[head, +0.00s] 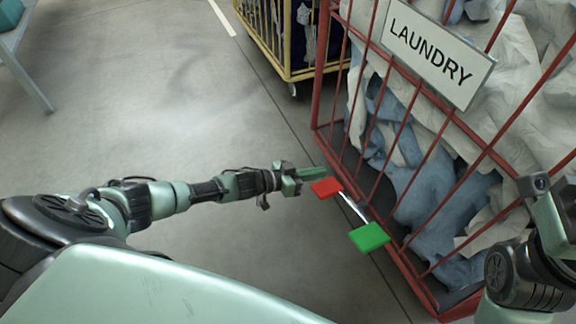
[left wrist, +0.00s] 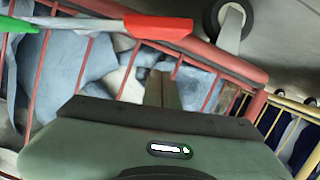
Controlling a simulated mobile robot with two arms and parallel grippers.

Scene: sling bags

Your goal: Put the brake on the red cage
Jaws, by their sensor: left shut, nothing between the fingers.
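The red cage (head: 317,100) stands at the right, filled with laundry. At its lower edge a metal bar carries a red pedal (head: 326,187) and a green pedal (head: 369,237). My left gripper (head: 312,172) is shut and empty, its tips right beside the red pedal; I cannot tell whether they touch. In the left wrist view the shut fingers (left wrist: 162,89) point toward the red pedal (left wrist: 158,27), and the green pedal (left wrist: 15,25) is at the left edge. Part of my right arm shows at the right edge of the head view; its fingers are not visible.
A yellow cage (head: 285,72) stands behind the red one, with dark and white cloth inside. A caster wheel (left wrist: 232,20) shows under the red cage. A light table (head: 22,50) is at the far left. The floor between is clear.

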